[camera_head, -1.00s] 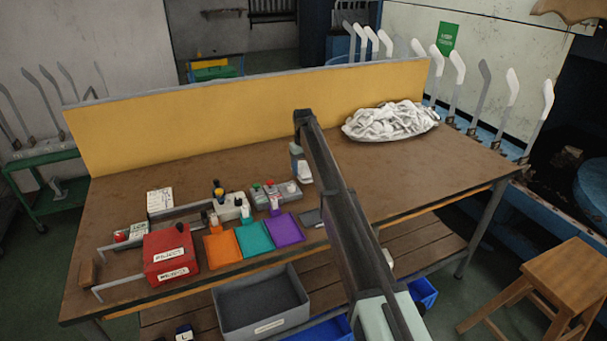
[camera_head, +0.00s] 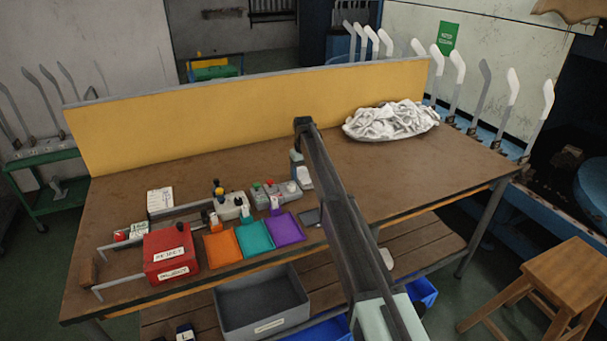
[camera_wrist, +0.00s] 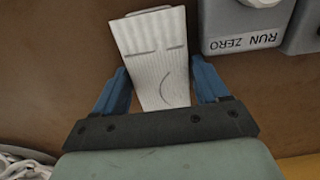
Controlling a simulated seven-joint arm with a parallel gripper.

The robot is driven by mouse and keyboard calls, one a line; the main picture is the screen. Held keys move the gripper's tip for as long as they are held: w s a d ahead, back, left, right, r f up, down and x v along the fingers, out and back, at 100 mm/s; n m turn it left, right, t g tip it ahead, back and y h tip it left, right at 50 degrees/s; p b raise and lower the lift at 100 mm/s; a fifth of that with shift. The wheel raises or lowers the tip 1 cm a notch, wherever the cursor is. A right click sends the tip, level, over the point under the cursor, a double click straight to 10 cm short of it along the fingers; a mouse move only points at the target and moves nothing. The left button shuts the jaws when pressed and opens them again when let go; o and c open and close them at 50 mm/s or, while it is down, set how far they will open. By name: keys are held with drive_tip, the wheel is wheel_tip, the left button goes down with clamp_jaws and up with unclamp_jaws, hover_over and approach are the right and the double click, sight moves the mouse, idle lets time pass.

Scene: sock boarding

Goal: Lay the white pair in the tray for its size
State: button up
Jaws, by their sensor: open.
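The white pair (camera_wrist: 152,50) is a flat, ribbed, folded sock shape over the brown table in the wrist view. My gripper (camera_wrist: 159,66) is open, with one blue finger on each side of the pair; I cannot tell whether either touches it. In the head view, my gripper (camera_head: 297,160) is low over the table, right of the grey button box, and a white patch of the pair (camera_head: 305,177) shows beside it. Three trays lie at the front edge: orange (camera_head: 222,247), teal (camera_head: 255,239) and purple (camera_head: 286,230). Their size marks are not readable.
A grey button box (camera_head: 270,196) stands close left of my gripper; its "RUN ZERO" label (camera_wrist: 243,40) shows in the wrist view. A heap of white socks (camera_head: 390,121) lies at the back right. A red box (camera_head: 171,256) stands left of the trays.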

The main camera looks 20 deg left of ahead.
wheel_tip(320, 180, up, 11)
drive_tip(key=shift+r, duration=0.2)
drive_tip(key=shift+o, duration=0.2)
drive_tip(key=shift+r, duration=0.25)
drive_tip(key=o, duration=0.3)
drive_tip(key=shift+r, duration=0.2)
hover_over(304, 174)
wheel_tip(304, 174, down, 6)
drive_tip(key=shift+f, duration=0.15)
drive_tip(key=shift+a+f, duration=0.1)
drive_tip(key=shift+f, duration=2.55)
